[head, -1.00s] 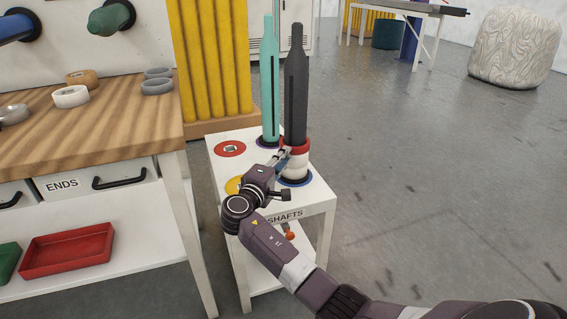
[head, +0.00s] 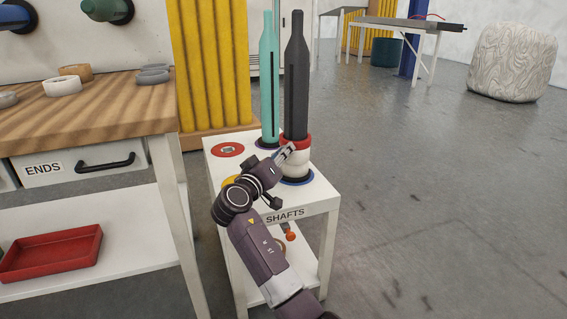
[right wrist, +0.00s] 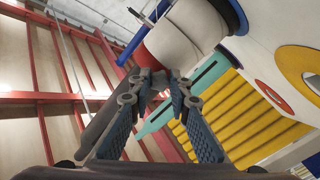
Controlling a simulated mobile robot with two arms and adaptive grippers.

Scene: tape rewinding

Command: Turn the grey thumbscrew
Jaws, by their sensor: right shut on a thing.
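The dark grey shaft (head: 296,85) stands upright on the small white cart, with a red collar (head: 303,142) and a white base (head: 300,162) at its foot. My right gripper (head: 288,150) reaches the collar from the front left. In the right wrist view, its fingertips (right wrist: 161,82) are closed together right beside the red collar (right wrist: 146,57) and white base (right wrist: 184,38). The grey thumbscrew is mostly hidden between the fingertips; its outline cannot be made out. My left gripper is out of view.
A teal shaft (head: 268,75) stands close behind on the left of the cart (head: 318,207). A red-ringed hole (head: 228,150) and a partly hidden yellow one (head: 228,181) are in its top. A wooden workbench (head: 110,118) is at left.

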